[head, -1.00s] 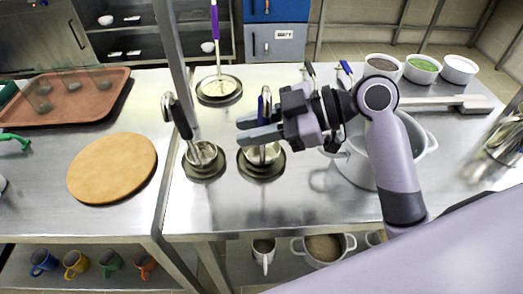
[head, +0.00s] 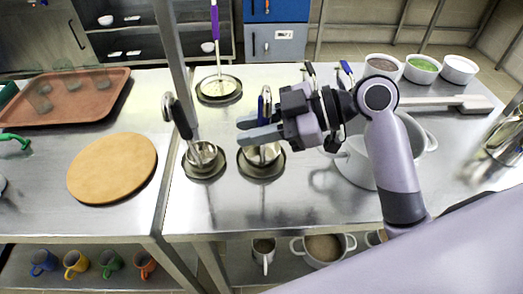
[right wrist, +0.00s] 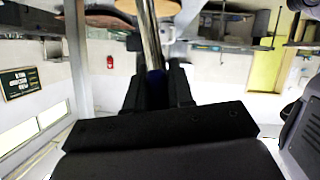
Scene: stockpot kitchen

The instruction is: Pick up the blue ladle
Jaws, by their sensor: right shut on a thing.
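The blue ladle (head: 264,103) stands upright in the head view, its bowl in a round dark holder (head: 261,172) on the steel counter. My right gripper (head: 259,131) reaches in from the right and is shut on the ladle's handle, above the bowl. The fingers hide part of the handle in the head view. My left gripper is not in view.
A black-handled ladle (head: 182,121) stands in a holder close on the left, and a purple-handled one (head: 215,25) stands behind. A big pot (head: 355,165) is under my right arm. Bowls (head: 422,68) line the back right. A post (head: 175,50) rises at left. The front counter is clear.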

